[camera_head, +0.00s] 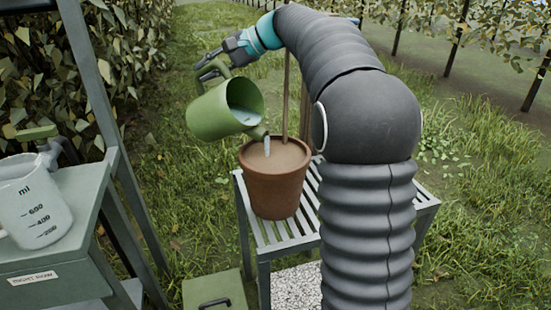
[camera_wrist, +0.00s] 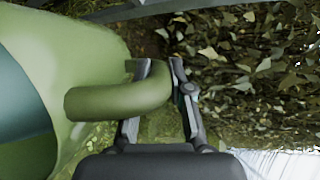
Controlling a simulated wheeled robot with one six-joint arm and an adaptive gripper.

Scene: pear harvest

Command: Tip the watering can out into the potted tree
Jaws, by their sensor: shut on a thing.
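The green watering can (camera_head: 212,114) hangs tilted in the air at the upper left of the potted tree. Its spout points down to the right over the pot, and a pale stream shows at the spout's end above the soil. The terracotta pot (camera_head: 275,188) holds brown soil and a thin trunk (camera_head: 286,100); the top of the tree is hidden or out of view. My gripper (camera_head: 208,75) is shut on the can's handle. In the wrist view the handle (camera_wrist: 118,100) lies between my gripper's fingers (camera_wrist: 165,92), with the can's green body on the left.
The pot stands on a slatted grey bench (camera_head: 268,234). A grey cart (camera_head: 52,242) with a white measuring jug (camera_head: 32,205) is at the left. A green box (camera_head: 215,291) sits below. Leafy rows stand left and behind; grass lies around.

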